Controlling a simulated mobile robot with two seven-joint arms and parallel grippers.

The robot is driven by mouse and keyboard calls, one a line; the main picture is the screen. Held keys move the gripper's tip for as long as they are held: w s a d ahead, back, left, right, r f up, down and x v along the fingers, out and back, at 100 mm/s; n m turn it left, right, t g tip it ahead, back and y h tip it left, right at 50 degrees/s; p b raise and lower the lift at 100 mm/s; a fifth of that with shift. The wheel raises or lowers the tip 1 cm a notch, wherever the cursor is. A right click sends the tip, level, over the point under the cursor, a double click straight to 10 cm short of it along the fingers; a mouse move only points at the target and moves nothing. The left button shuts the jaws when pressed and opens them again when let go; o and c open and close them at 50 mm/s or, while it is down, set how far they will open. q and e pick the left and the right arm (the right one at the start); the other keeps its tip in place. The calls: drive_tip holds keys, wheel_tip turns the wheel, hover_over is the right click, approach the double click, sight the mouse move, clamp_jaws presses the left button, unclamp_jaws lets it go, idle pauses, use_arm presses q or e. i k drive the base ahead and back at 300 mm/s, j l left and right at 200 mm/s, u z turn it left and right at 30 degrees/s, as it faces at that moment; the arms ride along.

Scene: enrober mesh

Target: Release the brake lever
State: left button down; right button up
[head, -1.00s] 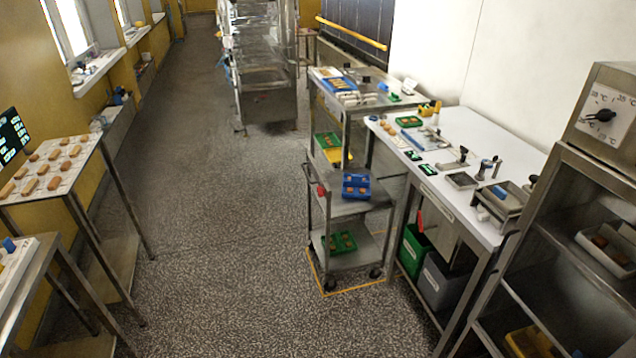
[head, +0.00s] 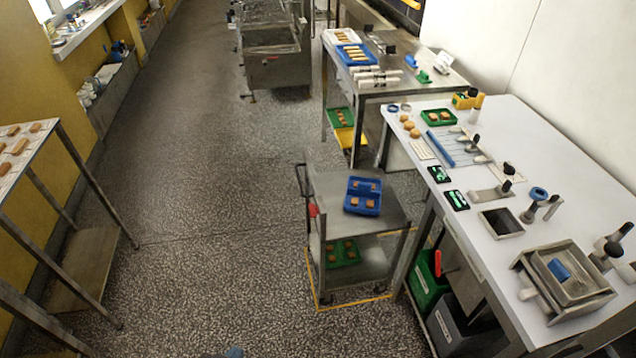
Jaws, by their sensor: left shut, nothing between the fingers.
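A small wheeled steel cart (head: 392,215) stands on the floor left of the white worktable. A small red part (head: 313,209), which looks like the brake lever, sits on the cart's left side below its dark push handle (head: 301,180). Its exact position is too small to tell. Only a small bluish tip of my left gripper (head: 235,352) shows at the bottom edge. It is shut and empty, well apart from the cart. My right gripper is not in view.
The cart carries a blue tray (head: 362,208) on top and a green tray (head: 330,262) below. Yellow floor tape (head: 345,304) runs around its foot. The white worktable (head: 540,150) stands close on the right. A steel rack (head: 90,270) is at left. The floor between is clear.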

sight(313, 209)
drive_tip(key=i+l, duration=0.2)
drive_tip(key=i, duration=0.3)
drive_tip(key=i+l, duration=0.2)
drive_tip(key=i, duration=0.3)
